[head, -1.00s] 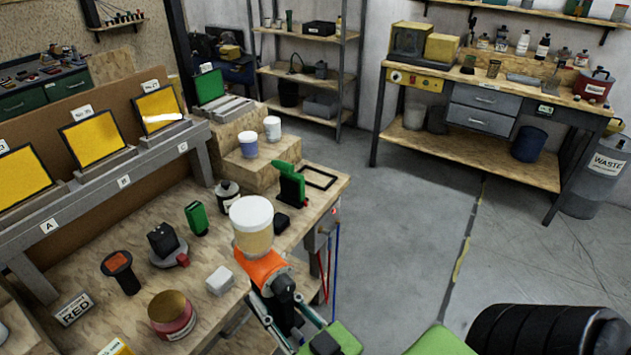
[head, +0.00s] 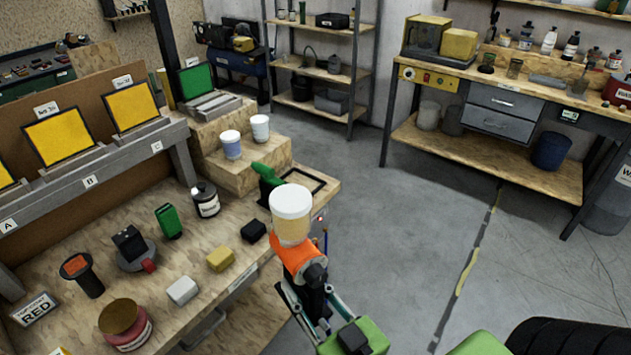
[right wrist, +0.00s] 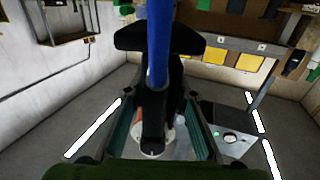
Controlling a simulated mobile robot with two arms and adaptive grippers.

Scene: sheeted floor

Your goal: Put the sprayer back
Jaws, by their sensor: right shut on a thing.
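The sprayer has an orange body (head: 297,255) and a white-lidded cup (head: 291,212) on top. It is upright in the head view, in front of the bench's right edge. My right gripper (head: 315,302) is shut on its dark lower part. In the right wrist view my gripper (right wrist: 160,128) has the dark sprayer handle (right wrist: 153,115) between its fingers, with a blue hose (right wrist: 158,40) in front. A black rectangular frame (head: 322,184) lies at the bench's far right corner, beside a green-topped tool (head: 268,174). My left gripper is not in view.
The wooden bench (head: 190,325) holds a yellow block (head: 220,258), a white block (head: 182,290), a black block (head: 253,231) and a gold-lidded tin (head: 124,325). Two white-lidded cups (head: 230,144) stand on a wooden step (head: 240,178). Open floor (head: 410,220) lies to the right.

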